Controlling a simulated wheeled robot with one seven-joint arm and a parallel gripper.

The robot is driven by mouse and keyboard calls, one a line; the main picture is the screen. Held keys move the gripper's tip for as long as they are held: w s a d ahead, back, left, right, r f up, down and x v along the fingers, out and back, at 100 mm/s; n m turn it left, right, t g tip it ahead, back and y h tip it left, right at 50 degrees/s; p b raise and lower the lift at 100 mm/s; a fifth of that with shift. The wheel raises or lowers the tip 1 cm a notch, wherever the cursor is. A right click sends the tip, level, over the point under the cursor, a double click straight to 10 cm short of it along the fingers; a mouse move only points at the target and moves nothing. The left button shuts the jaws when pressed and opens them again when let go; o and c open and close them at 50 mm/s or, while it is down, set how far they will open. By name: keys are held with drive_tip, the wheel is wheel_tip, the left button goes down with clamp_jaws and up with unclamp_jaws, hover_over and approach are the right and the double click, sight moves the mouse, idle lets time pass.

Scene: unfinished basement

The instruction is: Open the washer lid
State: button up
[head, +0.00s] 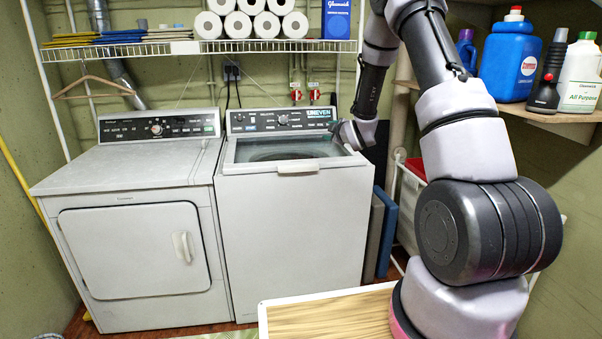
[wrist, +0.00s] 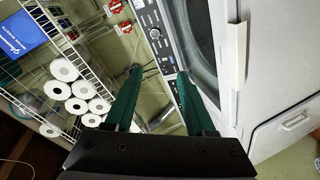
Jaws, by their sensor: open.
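The washer (head: 295,220) is the white top-loader right of the dryer, with a control panel (head: 282,121) at its back. Its lid, with a dark glass window (head: 285,150), lies flat and looks closed. A white handle (head: 297,167) sits at the lid's front edge. In the wrist view, the lid glass (wrist: 194,40) and the handle (wrist: 236,55) are right of the fingers. My gripper (head: 342,132) is at the washer's back right corner, partly hidden by my arm. Its teal fingers (wrist: 160,74) are apart and empty, close to the control panel; contact cannot be told.
A white dryer (head: 135,230) stands left. A wire shelf (head: 200,48) with paper rolls and a blue box (head: 336,18) hangs above. A wooden shelf (head: 545,115) with bottles is right. A wood-topped table (head: 330,316) is in front. A laundry rack (head: 408,205) stands right of the washer.

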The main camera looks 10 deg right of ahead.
wheel_tip(320, 180, down, 9)
drive_tip(key=a+n+t+y, duration=0.1)
drive_tip(key=a+n+y, duration=0.1)
drive_tip(key=n, duration=0.2)
drive_tip(key=n+y, duration=0.3)
drive_tip(key=n, duration=0.2)
approach(299, 171)
drive_tip(key=x, duration=0.8)
drive_tip(key=shift+w+a+r, duration=0.15)
drive_tip(key=shift+w+r, duration=0.1)
drive_tip(key=shift+w, duration=0.05)
clamp_jaws()
drive_tip(key=shift+s+f, duration=0.15)
drive_tip(key=shift+f, duration=0.05)
